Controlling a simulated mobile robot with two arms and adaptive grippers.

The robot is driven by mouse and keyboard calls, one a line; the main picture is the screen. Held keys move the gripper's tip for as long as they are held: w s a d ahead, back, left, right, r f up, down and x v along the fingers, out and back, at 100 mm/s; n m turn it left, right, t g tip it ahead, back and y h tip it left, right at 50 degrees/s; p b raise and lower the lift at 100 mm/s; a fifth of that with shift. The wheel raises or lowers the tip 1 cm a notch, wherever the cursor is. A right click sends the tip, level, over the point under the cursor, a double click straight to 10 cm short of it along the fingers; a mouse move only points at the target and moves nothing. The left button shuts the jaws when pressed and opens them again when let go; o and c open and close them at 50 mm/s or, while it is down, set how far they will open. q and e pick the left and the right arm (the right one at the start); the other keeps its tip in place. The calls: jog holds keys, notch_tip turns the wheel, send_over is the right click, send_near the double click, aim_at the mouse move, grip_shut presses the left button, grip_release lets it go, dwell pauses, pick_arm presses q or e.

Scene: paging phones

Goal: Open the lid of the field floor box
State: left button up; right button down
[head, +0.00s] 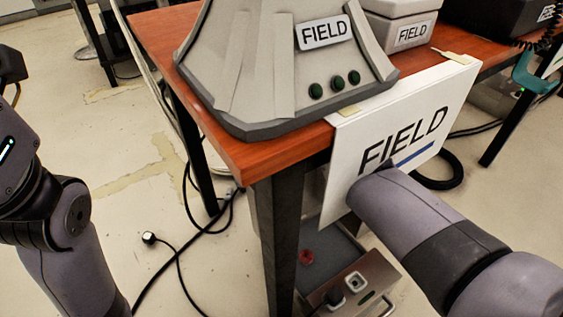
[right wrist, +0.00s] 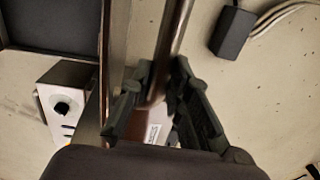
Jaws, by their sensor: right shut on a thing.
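The field floor box (head: 378,281) lies at floor level under the table, partly hidden by the sign, a table leg and my right arm. Its metal plate carries sockets, beside a dark area with a small red part. I cannot tell how far its lid is raised. My right arm reaches down behind the sign, so its gripper is hidden in the head view. In the right wrist view, my right gripper (right wrist: 160,76) is shut around a slim metal bar (right wrist: 175,32). My left arm is at the left; its gripper is out of view.
A white FIELD sign (head: 398,130) hangs at the edge of the wooden table (head: 235,155), close to my right arm. A grey FIELD console (head: 270,70) stands on top. A dark table leg (head: 281,240) and loose cables are nearby. The floor at left is mostly open.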

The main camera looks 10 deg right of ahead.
jog(key=shift+w+a+f, duration=0.1)
jog(key=shift+w+a, duration=0.15)
jog(key=shift+w, duration=0.35)
jog(key=c, duration=1.6)
grip_release()
jog(key=shift+c, duration=0.2)
jog(key=shift+o, duration=0.8)
notch_tip(320, 180, up, 12)
jog(key=shift+s+d, duration=0.2)
jog(key=shift+s, duration=0.2)
jog(key=shift+f, duration=0.1)
